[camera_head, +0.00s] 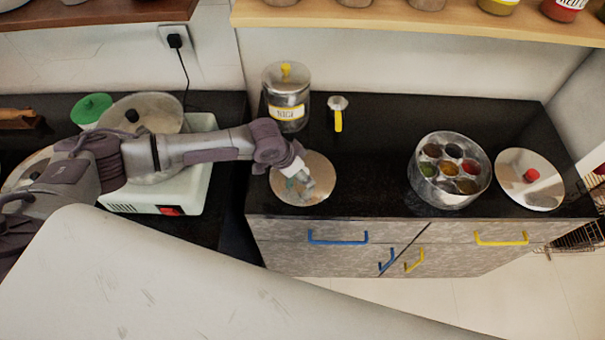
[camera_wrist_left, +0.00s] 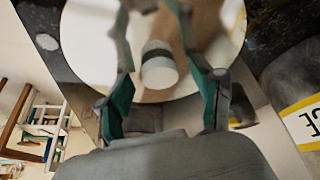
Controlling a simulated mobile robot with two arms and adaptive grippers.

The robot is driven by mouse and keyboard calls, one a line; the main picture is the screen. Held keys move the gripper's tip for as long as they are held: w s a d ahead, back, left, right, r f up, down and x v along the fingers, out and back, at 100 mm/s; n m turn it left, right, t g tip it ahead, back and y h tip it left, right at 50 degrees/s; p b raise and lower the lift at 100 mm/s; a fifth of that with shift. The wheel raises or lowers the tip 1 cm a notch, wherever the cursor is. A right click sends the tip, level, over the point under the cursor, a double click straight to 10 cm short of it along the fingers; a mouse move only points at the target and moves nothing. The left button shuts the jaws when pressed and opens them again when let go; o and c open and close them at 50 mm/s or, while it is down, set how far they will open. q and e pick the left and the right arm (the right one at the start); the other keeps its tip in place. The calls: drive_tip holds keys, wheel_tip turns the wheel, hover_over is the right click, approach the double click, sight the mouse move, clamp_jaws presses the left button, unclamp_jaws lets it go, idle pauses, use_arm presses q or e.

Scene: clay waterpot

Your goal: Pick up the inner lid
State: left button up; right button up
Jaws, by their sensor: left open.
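A round, shiny metal lid (camera_head: 322,174), which looks like the inner lid, lies flat on the dark counter in front of the rice canister. My left gripper (camera_head: 297,188) reaches in from the left and is over this lid, hiding part of it. In the left wrist view the lid (camera_wrist_left: 88,45) fills the upper middle. A pale knob with a dark band (camera_wrist_left: 158,70) shows between the open fingers of the left gripper (camera_wrist_left: 160,55). I cannot tell whether the fingers touch it. My right gripper is not in view.
The rice canister (camera_head: 287,97) stands just behind. A small yellow-handled utensil (camera_head: 338,118) lies to its right. A round spice tin (camera_head: 448,190) and a red-knobbed lid (camera_head: 515,188) are at the right. A stove (camera_head: 165,198) is under my left arm. Counter between lid and tin is clear.

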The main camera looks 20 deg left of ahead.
use_arm(q)
drive_tip(key=c, duration=1.3)
drive_tip(key=shift+o, duration=0.2)
drive_tip(key=shift+r, duration=0.1)
